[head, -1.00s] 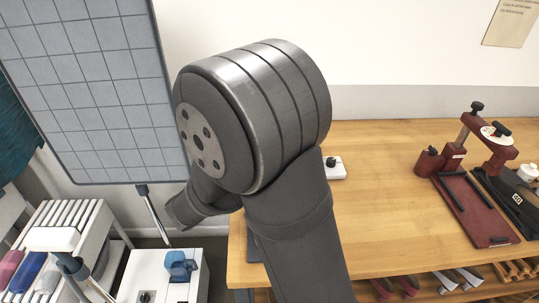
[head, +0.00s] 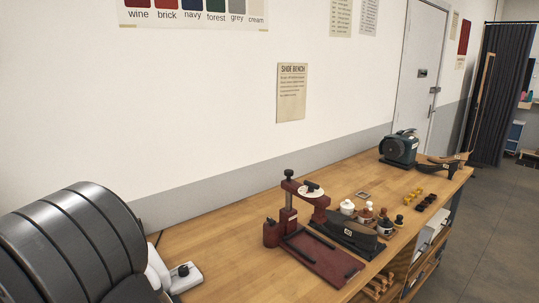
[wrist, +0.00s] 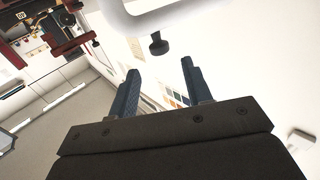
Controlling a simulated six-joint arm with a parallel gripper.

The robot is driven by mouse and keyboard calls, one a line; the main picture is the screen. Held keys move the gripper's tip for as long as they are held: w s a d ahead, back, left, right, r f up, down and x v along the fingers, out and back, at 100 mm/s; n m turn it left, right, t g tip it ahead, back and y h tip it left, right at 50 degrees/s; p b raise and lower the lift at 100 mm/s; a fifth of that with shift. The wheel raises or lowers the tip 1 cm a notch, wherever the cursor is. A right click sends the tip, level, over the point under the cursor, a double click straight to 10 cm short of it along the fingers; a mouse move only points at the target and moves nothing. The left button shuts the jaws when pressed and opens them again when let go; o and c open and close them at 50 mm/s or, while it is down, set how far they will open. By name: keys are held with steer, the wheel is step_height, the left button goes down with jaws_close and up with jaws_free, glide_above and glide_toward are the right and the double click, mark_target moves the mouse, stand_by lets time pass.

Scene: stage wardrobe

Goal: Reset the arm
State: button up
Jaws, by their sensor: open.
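My gripper (wrist: 160,66) shows in the wrist view. Its two blue-grey fingers stand apart with nothing between them. Beyond them are a pale wall and some small colour patches. A white curved part with a black knob (wrist: 158,44) shows just past the fingers at the top; I cannot tell what it belongs to. In the head view only a dark rounded part of my arm shows at the lower left, and the gripper is out of the picture.
The wooden bench (head: 225,245) runs along the wall. On it stand a wine-red press (head: 318,262), a dark shoe-shaped piece (head: 345,236), small bottles (head: 384,222) and a green machine (head: 399,149). A small white block with a black knob (head: 184,274) sits near my arm.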

steer(key=w, duration=0.8)
steer(key=shift+d, duration=0.25)
steer(key=s+a, duration=0.1)
steer(key=s, duration=1.6)
steer(key=w, duration=1.1)
steer(key=w+d, duration=0.1)
steer(key=w, duration=0.5)
steer(key=shift+w+d+n+y, duration=0.35)
steer(key=shift+w+n+y, duration=0.15)
steer(key=shift+w, duration=0.05)
steer(key=shift+w+d+n+y, duration=0.1)
steer(key=shift+w+n+y, duration=0.6)
steer(key=shift+y, duration=0.4)
